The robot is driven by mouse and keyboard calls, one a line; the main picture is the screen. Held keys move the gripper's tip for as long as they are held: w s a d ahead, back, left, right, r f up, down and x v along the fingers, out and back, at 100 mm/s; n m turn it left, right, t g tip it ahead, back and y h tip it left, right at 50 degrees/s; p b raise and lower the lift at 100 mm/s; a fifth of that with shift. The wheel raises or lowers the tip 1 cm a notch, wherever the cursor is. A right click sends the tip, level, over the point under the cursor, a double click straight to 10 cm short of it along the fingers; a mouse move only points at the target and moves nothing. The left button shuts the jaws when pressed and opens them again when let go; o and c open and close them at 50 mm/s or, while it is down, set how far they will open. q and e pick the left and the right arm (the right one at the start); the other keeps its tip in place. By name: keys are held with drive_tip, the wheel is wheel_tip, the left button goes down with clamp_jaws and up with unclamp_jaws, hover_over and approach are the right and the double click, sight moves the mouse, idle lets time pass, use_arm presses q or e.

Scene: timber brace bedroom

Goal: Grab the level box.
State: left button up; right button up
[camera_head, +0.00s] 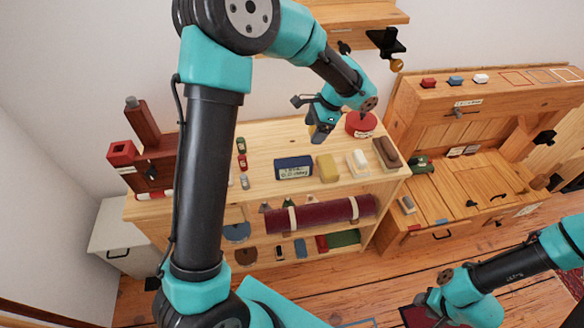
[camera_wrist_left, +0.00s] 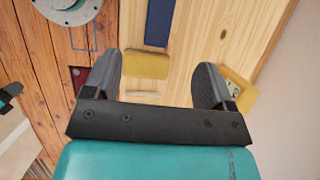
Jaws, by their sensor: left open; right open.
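A dark blue box (camera_head: 293,168) with a white lettered label lies on the wooden shelf top; its lettering is too small to read, so I cannot confirm it is the level box. A yellow block (camera_head: 327,167) lies just right of it. My left gripper (camera_head: 318,133) is open and empty above the shelf top, behind these two. In the left wrist view, the yellow block (camera_wrist_left: 147,65) shows ahead between the fingers, with a blue box (camera_wrist_left: 159,22) beyond it. My right gripper (camera_head: 432,303) is open low at the right, over the floor, away from the shelf.
A white block (camera_head: 359,161), a brown block (camera_head: 386,153) and a red round thing (camera_head: 361,123) stand at the shelf top's right. Small cans (camera_head: 242,162) stand left. A dark red roll (camera_head: 320,213) lies below the front edge. A wooden workbench (camera_head: 470,180) stands right.

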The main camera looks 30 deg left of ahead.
sight(294, 161)
use_arm(q)
drive_tip(key=x, duration=1.2)
drive_tip(key=shift+x, duration=2.65)
drive_tip(key=shift+a+f, duration=0.1)
drive_tip(key=shift+c, duration=0.2)
drive_tip(key=c, duration=1.1)
